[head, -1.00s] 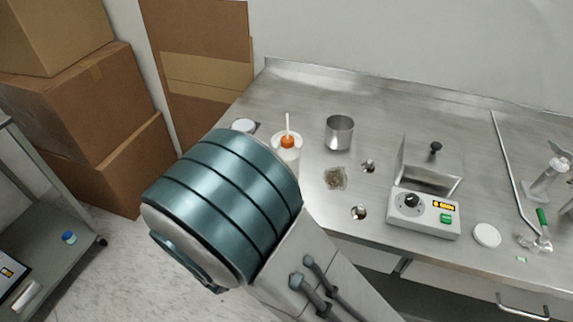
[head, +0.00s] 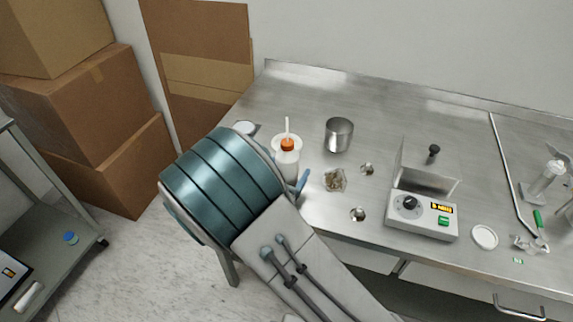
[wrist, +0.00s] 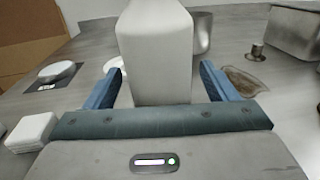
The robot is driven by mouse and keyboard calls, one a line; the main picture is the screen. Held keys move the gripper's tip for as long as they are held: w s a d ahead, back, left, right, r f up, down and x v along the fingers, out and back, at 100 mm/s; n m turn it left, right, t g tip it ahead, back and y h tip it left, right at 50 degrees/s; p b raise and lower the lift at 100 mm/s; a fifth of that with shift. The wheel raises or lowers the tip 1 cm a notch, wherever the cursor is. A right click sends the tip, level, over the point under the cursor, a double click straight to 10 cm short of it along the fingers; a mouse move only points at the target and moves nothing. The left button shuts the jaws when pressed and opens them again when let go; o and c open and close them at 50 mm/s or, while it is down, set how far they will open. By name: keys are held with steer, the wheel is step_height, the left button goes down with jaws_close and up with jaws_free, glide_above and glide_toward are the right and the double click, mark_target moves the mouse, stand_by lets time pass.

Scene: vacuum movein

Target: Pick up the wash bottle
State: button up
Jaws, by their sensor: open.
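The wash bottle (head: 287,162) is white with an orange cap and a pale spout. It stands upright near the front left of the steel bench. In the wrist view its white body (wrist: 155,45) fills the upper middle, and its top is out of frame. My gripper (wrist: 158,84) is open, with one blue finger on each side of the bottle's near part. Gaps show between both fingers and the bottle. In the head view my arm hides the bottle's lower left, and one blue finger shows to its right.
A steel beaker (head: 339,135) stands behind and right of the bottle. A hotplate-like device (head: 424,214) is farther right. Cardboard boxes (head: 95,105) stand left of the bench.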

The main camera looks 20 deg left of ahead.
mark_target(290, 155)
steer(key=shift+w+d, duration=0.25)
steer(key=shift+w, duration=0.75)
steer(key=c, duration=0.8)
steer(key=shift+r, duration=0.2)
steer(key=shift+r, duration=0.55)
step_height(290, 155, up, 2)
steer(key=shift+r, duration=0.25)
steer(key=d+r, duration=0.2)
steer(key=d, duration=0.2)
steer(key=d+r, duration=0.2)
steer(key=d, duration=0.1)
steer(key=w+d+r+b, duration=0.1)
steer(key=d+r, duration=0.2)
steer(key=d, duration=0.1)
steer(key=shift+d, duration=0.3)
